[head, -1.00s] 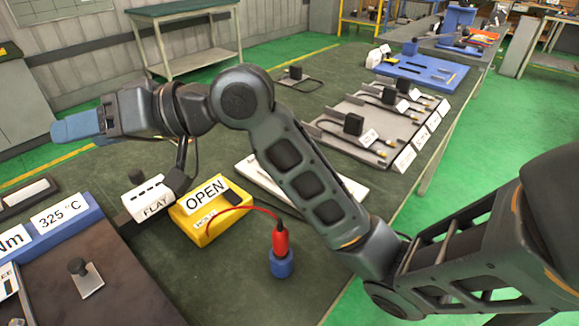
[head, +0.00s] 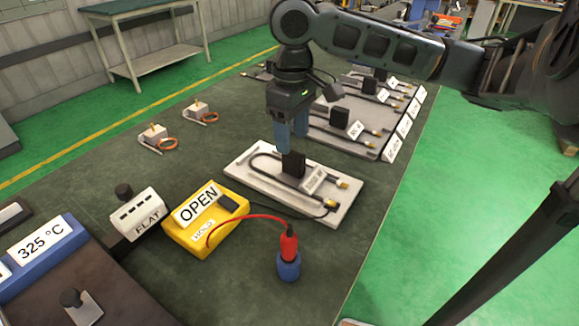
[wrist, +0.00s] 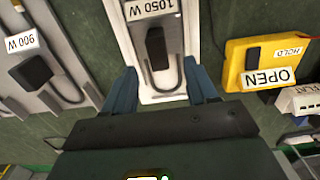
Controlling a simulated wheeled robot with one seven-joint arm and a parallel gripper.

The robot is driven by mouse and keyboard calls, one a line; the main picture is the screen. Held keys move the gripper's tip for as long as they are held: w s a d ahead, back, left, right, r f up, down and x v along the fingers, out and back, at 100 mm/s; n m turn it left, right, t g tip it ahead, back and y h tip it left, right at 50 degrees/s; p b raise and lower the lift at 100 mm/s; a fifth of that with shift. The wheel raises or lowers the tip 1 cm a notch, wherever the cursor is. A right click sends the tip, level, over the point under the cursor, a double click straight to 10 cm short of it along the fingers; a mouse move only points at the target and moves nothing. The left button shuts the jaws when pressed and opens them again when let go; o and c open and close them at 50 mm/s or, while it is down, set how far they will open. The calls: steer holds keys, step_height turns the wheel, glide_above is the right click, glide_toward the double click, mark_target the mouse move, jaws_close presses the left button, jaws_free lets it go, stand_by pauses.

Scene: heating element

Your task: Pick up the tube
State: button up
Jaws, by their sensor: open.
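A dark U-shaped tube (head: 256,165) lies on a pale tray (head: 334,212) with a black block (head: 293,166) standing on it and a label that reads 1050 W in the wrist view. My gripper (head: 291,150) points down over this tray, its blue fingers close to the block in the head view. In the wrist view my open gripper (wrist: 162,90) has one finger on each side of the tray's near end, with the bend of the tube (wrist: 165,90) between them. Nothing is held. The exact height above the tube is hard to tell.
A yellow box (head: 205,222) marked OPEN, with a red lead to a red probe (head: 288,247) in a blue holder, sits beside the tray. A FLAT-labelled block (head: 138,213) is left. More labelled trays (head: 345,140) stand behind. Two small white fittings (head: 154,133) lie behind left.

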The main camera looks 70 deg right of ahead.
mark_target(294, 153)
steer(key=f, duration=0.7)
steer(key=shift+s+d+f, duration=0.1)
steer(key=shift+s+f, duration=0.1)
jaws_close()
stand_by(0.4)
